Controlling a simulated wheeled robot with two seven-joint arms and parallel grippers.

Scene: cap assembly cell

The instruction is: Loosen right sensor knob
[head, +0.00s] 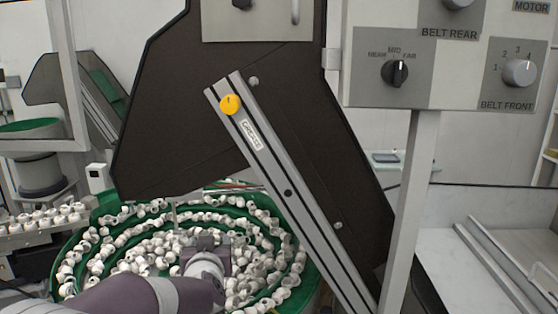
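A round yellow-orange knob (230,104) sits near the upper end of a slanted grey metal rail (287,193) on a dark plate. Whether it is the right sensor knob is not labelled. My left arm comes in from the lower left, and its gripper (174,218) is over the white caps in the green bowl, below and left of the yellow knob and apart from it. The gripper is mostly seen from behind, so its finger opening does not show clearly. My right gripper is not in view.
The green bowl feeder (312,278) holds many white caps. A control panel at upper right has a black NEAR/MID/FAR knob (396,72) and a BELT FRONT knob (519,72). A grey post (411,205) stands right of the rail. The dark plate (165,110) rises behind the rail.

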